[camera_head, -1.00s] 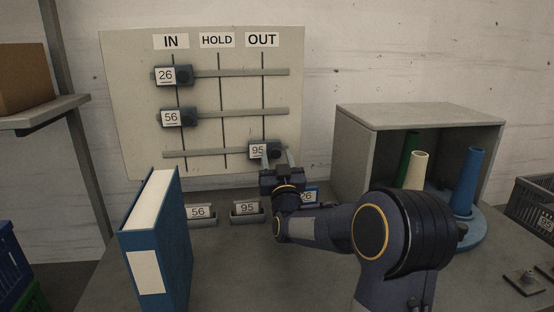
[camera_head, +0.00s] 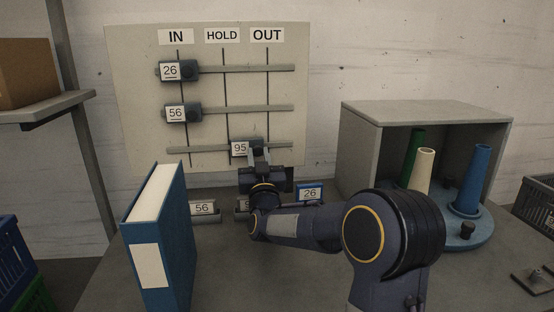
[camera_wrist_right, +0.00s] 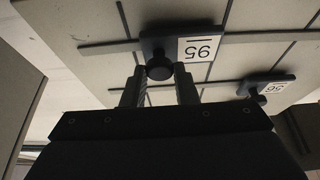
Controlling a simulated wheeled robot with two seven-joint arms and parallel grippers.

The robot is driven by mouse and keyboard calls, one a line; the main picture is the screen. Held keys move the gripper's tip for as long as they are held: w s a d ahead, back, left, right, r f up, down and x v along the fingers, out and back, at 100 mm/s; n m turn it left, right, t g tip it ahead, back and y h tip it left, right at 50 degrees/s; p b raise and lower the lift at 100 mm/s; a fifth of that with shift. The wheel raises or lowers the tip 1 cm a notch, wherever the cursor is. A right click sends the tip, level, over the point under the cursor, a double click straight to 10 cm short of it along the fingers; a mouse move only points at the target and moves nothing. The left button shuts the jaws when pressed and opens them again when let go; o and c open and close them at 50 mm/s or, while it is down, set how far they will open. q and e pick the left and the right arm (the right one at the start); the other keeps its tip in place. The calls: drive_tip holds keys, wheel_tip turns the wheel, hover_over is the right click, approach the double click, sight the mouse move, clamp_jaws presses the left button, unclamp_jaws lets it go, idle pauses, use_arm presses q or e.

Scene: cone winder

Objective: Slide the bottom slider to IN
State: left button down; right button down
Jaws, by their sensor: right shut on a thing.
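The bottom slider (camera_head: 240,149), a dark block with a white label 95, sits on the lowest rail of the board between the HOLD and OUT lines. My right gripper (camera_head: 259,156) is shut on its knob from the front. In the right wrist view, the slider's label (camera_wrist_right: 202,49) appears upside down and its round black knob (camera_wrist_right: 159,66) is between the two fingertips (camera_wrist_right: 160,85). The IN sign (camera_head: 176,36) heads the left column. The left gripper is not in view.
The middle slider 56 (camera_head: 176,113) and top slider 26 (camera_head: 170,71) are at IN. A blue binder (camera_head: 167,240) stands at the front left. Label holders 56 (camera_head: 204,208) and 26 (camera_head: 310,193) are below the board. A grey box (camera_head: 425,112) with cones stands right.

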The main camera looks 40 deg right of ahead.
drive_tip(key=w+a, duration=0.2)
drive_tip(key=a, duration=0.1)
drive_tip(key=w+a, duration=0.2)
drive_tip(key=a, duration=0.2)
drive_tip(key=w+a, duration=0.1)
drive_tip(key=a, duration=0.2)
drive_tip(key=shift+w+a, duration=0.25)
drive_tip(key=shift+w, duration=0.15)
drive_tip(key=c, duration=1.2)
unclamp_jaws()
drive_tip(key=shift+o, duration=0.3)
